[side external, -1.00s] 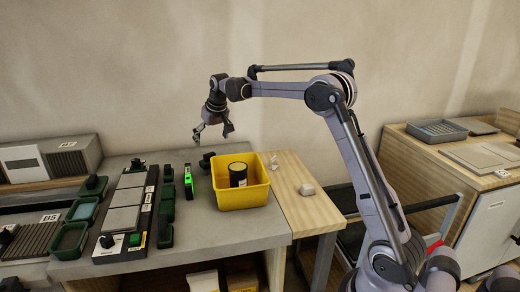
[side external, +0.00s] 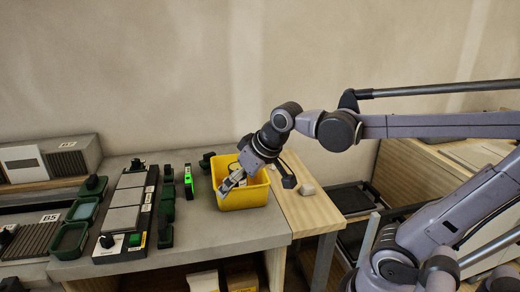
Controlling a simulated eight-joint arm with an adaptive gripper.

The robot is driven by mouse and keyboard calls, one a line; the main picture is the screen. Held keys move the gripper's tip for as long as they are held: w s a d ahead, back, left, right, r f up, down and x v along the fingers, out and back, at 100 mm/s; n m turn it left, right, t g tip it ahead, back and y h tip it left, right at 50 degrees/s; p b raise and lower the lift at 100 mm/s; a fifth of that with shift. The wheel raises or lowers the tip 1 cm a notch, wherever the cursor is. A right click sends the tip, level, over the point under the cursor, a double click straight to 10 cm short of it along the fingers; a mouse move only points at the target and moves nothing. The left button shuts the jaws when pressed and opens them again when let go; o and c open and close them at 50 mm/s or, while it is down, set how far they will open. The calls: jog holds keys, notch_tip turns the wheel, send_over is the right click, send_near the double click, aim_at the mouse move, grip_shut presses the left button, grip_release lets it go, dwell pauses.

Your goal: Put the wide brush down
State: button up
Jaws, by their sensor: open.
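I cannot make out a wide brush in this view. Nothing shows held between the fingers. A dark can stands in the bin but is now mostly hidden. I cannot tell whether the fingers touch the bin or anything inside it.
A black and green level-like tool (side external: 188,181) stands left of the bin. A black rack with grey tiles (side external: 123,219) and several green trays lie further left.

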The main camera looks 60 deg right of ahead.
jog(key=s+a+f, duration=0.2)
jog(key=s+f, duration=0.2)
jog(key=s, duration=0.2)
jog(key=shift+a+f+n+t, duration=0.25)
jog(key=shift+f+n+t, duration=0.05)
jog(key=shift+n, duration=0.1)
dwell(0.8)
